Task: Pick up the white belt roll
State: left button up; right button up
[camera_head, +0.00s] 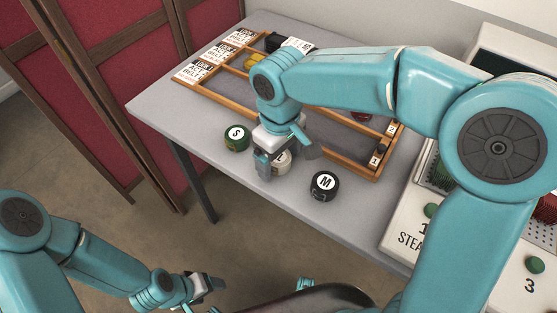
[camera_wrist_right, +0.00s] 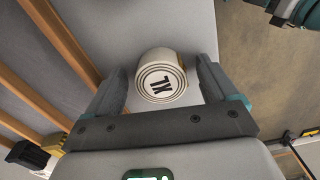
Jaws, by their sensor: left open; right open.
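The white belt roll (camera_head: 284,160) lies on the grey table, partly hidden by my right gripper in the head view. In the right wrist view the white belt roll (camera_wrist_right: 161,76) shows its coiled end with the letters XL. My right gripper (camera_head: 283,164) is open, with its fingers on either side of the roll; in the right wrist view (camera_wrist_right: 160,85) gaps show between the roll and both fingers. My left gripper (camera_head: 200,290) is open and empty, low at the left and away from the table.
A green roll marked S (camera_head: 236,138) and a black roll marked M (camera_head: 323,186) lie on either side of the white one. A wooden divided rack (camera_head: 345,165) stands behind. A steamer unit (camera_head: 405,218) is at the right. The table's front edge is close.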

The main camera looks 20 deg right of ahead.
jog(key=c, duration=1.1)
jog(key=shift+c, duration=0.3)
jog(key=shift+r, duration=0.1)
